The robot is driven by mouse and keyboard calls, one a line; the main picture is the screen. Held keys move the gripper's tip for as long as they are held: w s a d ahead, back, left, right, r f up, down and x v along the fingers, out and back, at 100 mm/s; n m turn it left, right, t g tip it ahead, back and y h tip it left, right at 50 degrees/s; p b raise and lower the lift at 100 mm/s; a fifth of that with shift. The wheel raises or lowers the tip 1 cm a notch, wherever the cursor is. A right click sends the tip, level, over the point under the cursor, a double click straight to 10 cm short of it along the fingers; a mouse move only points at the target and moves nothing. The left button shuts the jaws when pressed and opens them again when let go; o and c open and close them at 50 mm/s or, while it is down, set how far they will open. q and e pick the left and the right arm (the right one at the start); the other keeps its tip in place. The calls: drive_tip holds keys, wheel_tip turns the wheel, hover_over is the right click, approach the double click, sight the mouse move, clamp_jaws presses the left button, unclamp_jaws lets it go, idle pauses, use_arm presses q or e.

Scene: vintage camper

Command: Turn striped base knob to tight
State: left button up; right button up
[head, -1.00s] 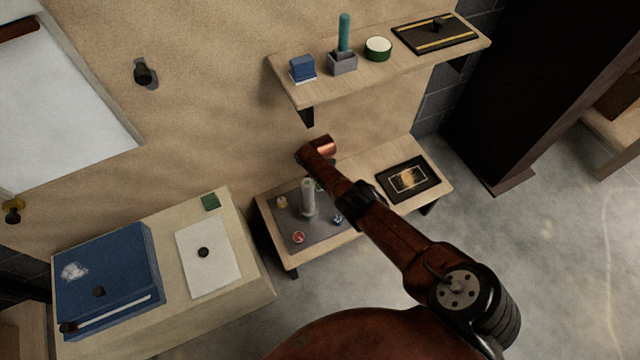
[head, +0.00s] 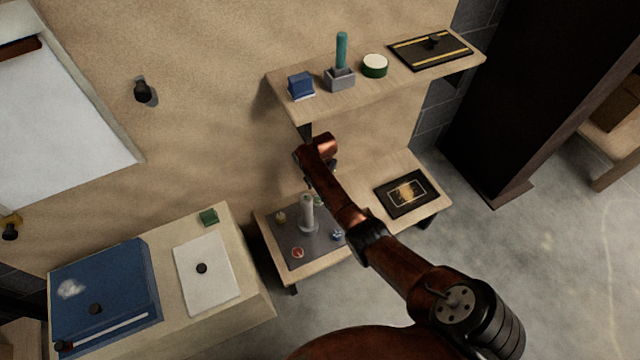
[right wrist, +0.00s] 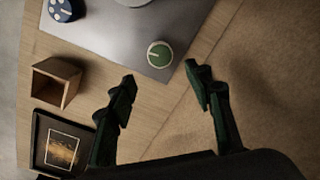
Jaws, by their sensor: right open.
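A grey base plate (head: 283,241) lies on the low wooden shelf, with a pale upright post (head: 307,212) in its middle. Several small knobs sit around the post: a yellowish one (head: 280,217), a red one (head: 297,253) and a blue one (head: 337,235). In the right wrist view a green knob (right wrist: 160,54) with one pale stripe sits at the plate's corner, and the blue knob (right wrist: 64,9) shows white dots. My right gripper (right wrist: 160,78) is open and empty, its fingertips apart, near the green knob. My left gripper is out of view.
A small open wooden box (right wrist: 57,82) and a black framed picture (head: 407,193) lie on the same shelf. An upper shelf (head: 310,95) overhangs behind, holding several items. A counter with a blue case (head: 105,290) stands at left. The wall is close behind the plate.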

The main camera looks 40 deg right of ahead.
drive_tip(key=shift+r, duration=1.3)
